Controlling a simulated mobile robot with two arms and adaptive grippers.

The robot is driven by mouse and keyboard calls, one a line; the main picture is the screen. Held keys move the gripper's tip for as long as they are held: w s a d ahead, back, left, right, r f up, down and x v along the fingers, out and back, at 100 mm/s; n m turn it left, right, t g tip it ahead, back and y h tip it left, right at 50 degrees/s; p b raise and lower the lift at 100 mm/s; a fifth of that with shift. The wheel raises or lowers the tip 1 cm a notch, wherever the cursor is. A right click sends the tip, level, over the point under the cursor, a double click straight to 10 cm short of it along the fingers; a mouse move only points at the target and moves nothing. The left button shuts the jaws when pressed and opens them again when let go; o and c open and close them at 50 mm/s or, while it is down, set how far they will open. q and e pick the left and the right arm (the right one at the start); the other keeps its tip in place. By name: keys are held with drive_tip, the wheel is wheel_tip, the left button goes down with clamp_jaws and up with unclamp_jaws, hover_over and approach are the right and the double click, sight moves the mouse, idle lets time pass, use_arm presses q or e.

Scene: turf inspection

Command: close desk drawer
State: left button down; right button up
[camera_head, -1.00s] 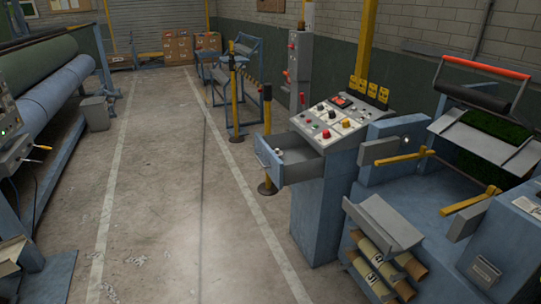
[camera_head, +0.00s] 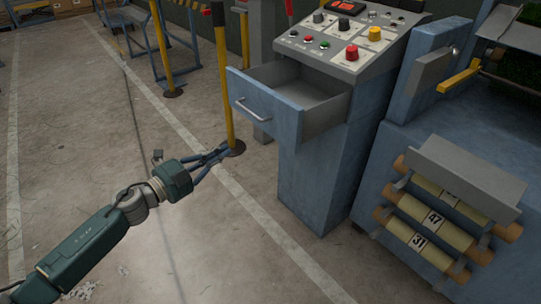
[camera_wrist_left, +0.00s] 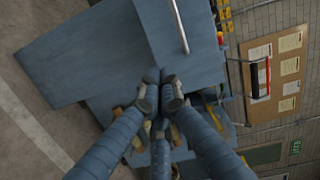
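The desk drawer (camera_head: 271,110) stands pulled out to the left from the blue control desk (camera_head: 322,179) in the head view. It has a blue front, a pale bar handle (camera_head: 254,109) and an empty-looking grey inside. My left gripper (camera_head: 226,152) is below and left of the drawer front, apart from it in the head view. The left wrist view shows its fingertips (camera_wrist_left: 159,92) drawn together with nothing between them. There the blue drawer front (camera_wrist_left: 190,50) and handle (camera_wrist_left: 179,24) are ahead. My right gripper is not in view.
A yellow post (camera_head: 223,85) stands behind my left gripper. The desk's sloped panel (camera_head: 345,40) carries knobs and buttons. A rack of numbered rolls (camera_head: 438,218) is at the right. The floor left of the desk is mostly clear.

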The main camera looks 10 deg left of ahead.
sight(278, 125)
use_arm(q)
drive_tip(key=d+r+m+g+h+b, duration=0.1)
drive_tip(key=d+r+m+h, duration=0.1)
drive_tip(key=d+r+m, duration=0.2)
drive_tip(key=x, duration=1.1)
drive_tip(key=shift+d, duration=0.45)
drive_tip(key=shift+w+d+f, duration=0.1)
drive_tip(key=shift+w+d, duration=0.15)
drive_tip(key=shift+w, duration=0.15)
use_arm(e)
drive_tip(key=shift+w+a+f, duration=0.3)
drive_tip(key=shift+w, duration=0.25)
